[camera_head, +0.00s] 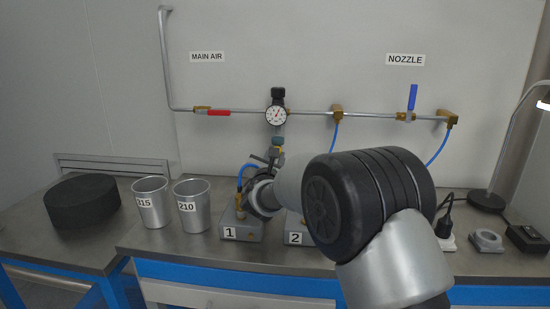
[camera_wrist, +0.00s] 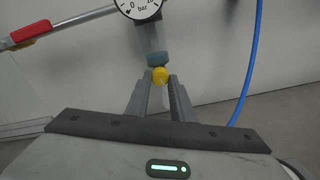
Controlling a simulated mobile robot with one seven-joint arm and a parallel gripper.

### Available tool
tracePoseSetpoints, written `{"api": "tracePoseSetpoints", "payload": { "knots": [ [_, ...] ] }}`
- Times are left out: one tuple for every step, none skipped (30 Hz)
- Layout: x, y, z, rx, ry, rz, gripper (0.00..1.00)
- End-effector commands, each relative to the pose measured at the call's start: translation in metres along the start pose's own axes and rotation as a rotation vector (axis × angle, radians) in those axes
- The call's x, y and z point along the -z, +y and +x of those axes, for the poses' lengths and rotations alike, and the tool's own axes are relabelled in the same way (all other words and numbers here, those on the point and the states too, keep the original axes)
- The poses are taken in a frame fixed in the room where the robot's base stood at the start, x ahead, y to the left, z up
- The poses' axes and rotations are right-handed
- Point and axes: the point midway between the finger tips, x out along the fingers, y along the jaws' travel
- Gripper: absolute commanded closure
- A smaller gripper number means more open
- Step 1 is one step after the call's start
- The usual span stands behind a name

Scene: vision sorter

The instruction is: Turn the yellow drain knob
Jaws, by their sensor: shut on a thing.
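The yellow drain knob (camera_wrist: 160,75) shows in the wrist view, below a blue-grey fitting (camera_wrist: 157,58) under the pressure gauge (camera_wrist: 138,5). My gripper (camera_wrist: 161,80) has its two fingers on either side of the knob and is shut on it. In the head view the gauge (camera_head: 276,114) hangs on the pipe, with the blue-grey fitting (camera_head: 278,140) below it. My gripper (camera_head: 272,157) shows there just under the fitting. The knob is mostly hidden by my gripper in that view.
The red main air handle (camera_head: 218,113) and blue nozzle handle (camera_head: 412,97) sit on the wall pipe. Blocks 1 (camera_head: 241,228) and 2 (camera_head: 294,226), two metal cups (camera_head: 150,203) (camera_head: 192,206) and a black disc (camera_head: 82,201) stand on the bench. A blue hose (camera_wrist: 247,65) hangs to the right of my fingers.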

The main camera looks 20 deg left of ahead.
Motion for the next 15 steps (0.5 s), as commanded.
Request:
{"api": "tracePoseSetpoints", "payload": {
  "knots": [
    [0.0006,0.0002,-0.0004,0.0,0.001,-0.046,1.0],
    [0.0007,0.0006,-0.0005,-0.001,0.001,-0.075,1.0],
    [0.0007,0.0008,-0.0006,-0.001,0.002,-0.114,1.0],
    [0.0004,0.0006,-0.0005,-0.001,0.002,-0.142,1.0],
    [0.0002,0.0005,-0.0005,-0.001,0.002,-0.17,1.0],
    [0.0,0.0005,-0.0005,-0.001,0.001,-0.208,1.0],
    [-0.0002,0.0005,-0.0005,-0.001,0.001,-0.238,1.0],
    [-0.0002,0.0007,-0.0006,-0.001,0.001,-0.267,1.0],
    [-0.0004,0.0006,-0.0006,-0.001,0.001,-0.305,1.0],
    [-0.0007,0.0002,-0.0004,-0.001,0.001,-0.333,1.0],
    [-0.0009,0.0001,-0.0004,0.0,0.001,-0.362,1.0],
    [-0.0007,0.0005,-0.0006,-0.001,0.001,-0.4,1.0],
    [-0.0008,0.0005,-0.0006,-0.001,0.001,-0.429,1.0],
    [-0.0009,0.0001,-0.0005,-0.001,0.002,-0.457,1.0],
    [-0.0009,0.0,-0.0004,-0.001,0.002,-0.495,1.0]
  ]
}}
